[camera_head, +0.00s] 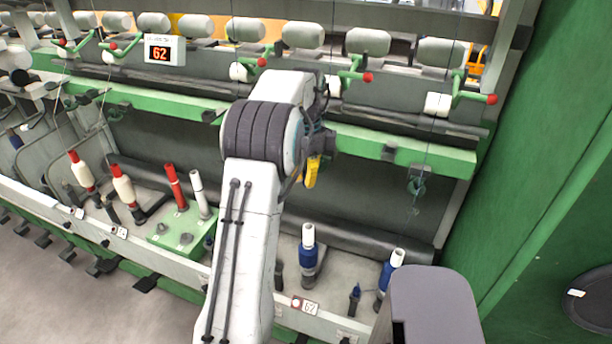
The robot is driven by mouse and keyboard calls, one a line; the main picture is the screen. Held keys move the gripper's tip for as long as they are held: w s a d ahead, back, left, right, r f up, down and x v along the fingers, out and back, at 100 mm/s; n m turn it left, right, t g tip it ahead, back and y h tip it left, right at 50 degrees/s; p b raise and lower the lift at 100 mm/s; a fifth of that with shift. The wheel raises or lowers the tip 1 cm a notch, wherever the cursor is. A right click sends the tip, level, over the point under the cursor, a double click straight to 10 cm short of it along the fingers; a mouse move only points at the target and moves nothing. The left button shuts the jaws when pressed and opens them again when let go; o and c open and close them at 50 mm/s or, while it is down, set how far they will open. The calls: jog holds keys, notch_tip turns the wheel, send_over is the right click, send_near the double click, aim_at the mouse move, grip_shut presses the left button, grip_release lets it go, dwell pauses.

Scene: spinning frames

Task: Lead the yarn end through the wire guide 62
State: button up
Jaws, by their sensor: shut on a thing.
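My arm reaches up the middle of the picture and hides much of its own gripper (314,160). Dark parts of the gripper and a yellow piece show just right of the wrist, in front of the green rail. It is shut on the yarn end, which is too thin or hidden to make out. Wire guide 62 cannot be made out; the rail behind my arm is covered. A plate marked 62 (309,308) is on the front rail, below a blue bobbin with a white top (309,247).
Another wire guide (417,184) hangs at the right. Red-tipped green levers (356,76) stick out above the green rail (350,141). A green wall (545,170) bounds the right. Bobbins stand at lower left.

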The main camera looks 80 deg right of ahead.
jog(key=w+a+r+b, duration=0.1)
jog(key=a+r+b, duration=0.1)
jog(key=a, duration=0.5)
jog(key=shift+w+a+r+b, duration=0.3)
jog(key=shift+w+r, duration=0.1)
jog(key=shift+r, duration=0.5)
jog(key=shift+d, duration=0.1)
